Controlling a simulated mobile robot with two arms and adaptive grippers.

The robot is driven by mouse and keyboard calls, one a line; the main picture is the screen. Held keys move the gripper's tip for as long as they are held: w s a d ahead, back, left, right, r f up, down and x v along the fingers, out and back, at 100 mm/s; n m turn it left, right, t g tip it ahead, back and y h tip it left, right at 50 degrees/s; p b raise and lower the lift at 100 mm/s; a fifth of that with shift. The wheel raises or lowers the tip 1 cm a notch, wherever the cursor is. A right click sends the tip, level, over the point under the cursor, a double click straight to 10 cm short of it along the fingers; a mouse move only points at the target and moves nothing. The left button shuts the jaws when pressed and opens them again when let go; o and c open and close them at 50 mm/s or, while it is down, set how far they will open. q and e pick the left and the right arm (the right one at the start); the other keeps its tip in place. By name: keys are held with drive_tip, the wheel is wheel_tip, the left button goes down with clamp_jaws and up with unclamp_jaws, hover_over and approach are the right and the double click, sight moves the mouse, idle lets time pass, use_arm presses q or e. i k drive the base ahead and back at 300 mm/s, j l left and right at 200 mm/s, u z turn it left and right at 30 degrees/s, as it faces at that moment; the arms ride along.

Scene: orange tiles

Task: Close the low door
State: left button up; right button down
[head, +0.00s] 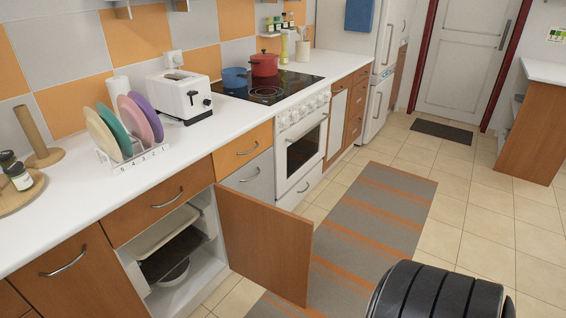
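The low door (264,245) is a brown wooden cabinet door under the counter. It stands wide open, swung out into the room from its right-hand side. The open cabinet (207,262) shows white inner walls, with trays and a bowl (174,272) inside. The door's outer face and handle are hidden. Neither of my grippers is in view. A black ribbed part (430,292) at the bottom right edge looks like part of my own body.
A striped grey and orange rug (372,222) lies on the tiled floor beyond the door. The white counter (75,205) above holds a dish rack with plates, a toaster (184,97) and pots. The oven (302,148) is further right. Floor to the right is clear.

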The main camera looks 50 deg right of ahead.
sight(269, 246)
drive_tip(key=l+u, duration=0.15)
drive_tip(key=u, duration=0.25)
drive_tip(key=k+u, duration=0.15)
drive_tip(key=u, duration=0.2)
drive_tip(key=k+l+u, duration=0.1)
drive_tip(key=u, duration=0.3)
drive_tip(key=k+l, duration=0.1)
drive_tip(key=l, duration=0.45)
drive_tip(key=k+l, duration=0.1)
drive_tip(key=l, duration=0.45)
drive_tip(key=k+l, duration=0.1)
drive_tip(key=l, duration=0.45)
drive_tip(key=k+l, duration=0.1)
drive_tip(key=l, duration=0.4)
drive_tip(key=k+l, duration=0.1)
drive_tip(key=l, duration=0.45)
drive_tip(key=k+l, duration=0.1)
drive_tip(key=l, duration=0.45)
drive_tip(key=k+l, duration=0.1)
drive_tip(key=l, duration=1)
drive_tip(key=k, duration=0.1)
